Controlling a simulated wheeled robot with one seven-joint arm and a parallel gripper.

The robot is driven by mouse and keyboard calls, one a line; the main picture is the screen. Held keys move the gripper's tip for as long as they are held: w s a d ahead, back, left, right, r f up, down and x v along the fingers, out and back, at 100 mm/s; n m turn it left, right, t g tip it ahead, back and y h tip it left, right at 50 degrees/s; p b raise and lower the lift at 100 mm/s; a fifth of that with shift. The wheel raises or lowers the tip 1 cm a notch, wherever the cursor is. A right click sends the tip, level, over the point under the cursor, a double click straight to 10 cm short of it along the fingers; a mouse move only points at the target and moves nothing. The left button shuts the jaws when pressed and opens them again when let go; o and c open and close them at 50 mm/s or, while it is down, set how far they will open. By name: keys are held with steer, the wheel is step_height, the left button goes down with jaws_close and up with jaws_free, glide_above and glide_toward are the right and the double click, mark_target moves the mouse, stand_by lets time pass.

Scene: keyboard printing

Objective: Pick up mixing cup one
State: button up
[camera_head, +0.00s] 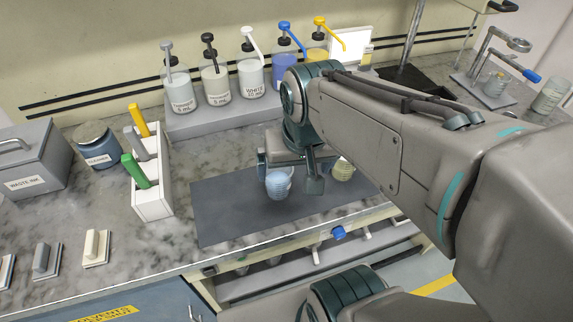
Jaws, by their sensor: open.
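A light blue cup (278,185) stands on the dark grey mat (222,212). A pale yellow cup (343,170) stands to its right, partly behind my gripper. No label on either cup is readable, so I cannot tell which is mixing cup one. My gripper (288,176) is open and low over the mat, its fingers on either side of the blue cup in the picture. Whether a finger touches the cup cannot be told. The gripper body hides part of the blue cup's top.
A grey riser (195,124) with several pump bottles stands behind the mat. A white holder (152,203) with coloured-handled tools stands left of it, beside a blue-grey jar (97,150) and a waste ink box (30,165). The mat's left part is clear.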

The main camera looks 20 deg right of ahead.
steer(key=w+f+m+g+b, duration=0.3)
steer(key=w+m+b, duration=0.2)
steer(key=w+m, duration=0.6)
steer(key=m, duration=0.2)
glide_toward(277, 174)
steer(key=s, duration=0.4)
steer(key=shift+w+a+f, duration=0.15)
steer(key=shift+f, duration=0.9)
steer(key=shift+w+a+f, duration=0.1)
steer(key=shift+a+f, duration=0.05)
steer(key=shift+f, duration=0.85)
steer(key=shift+w+a+f, duration=0.15)
steer(key=shift+a+f, duration=0.05)
steer(key=shift+f, duration=0.85)
steer(key=c, duration=1.2)
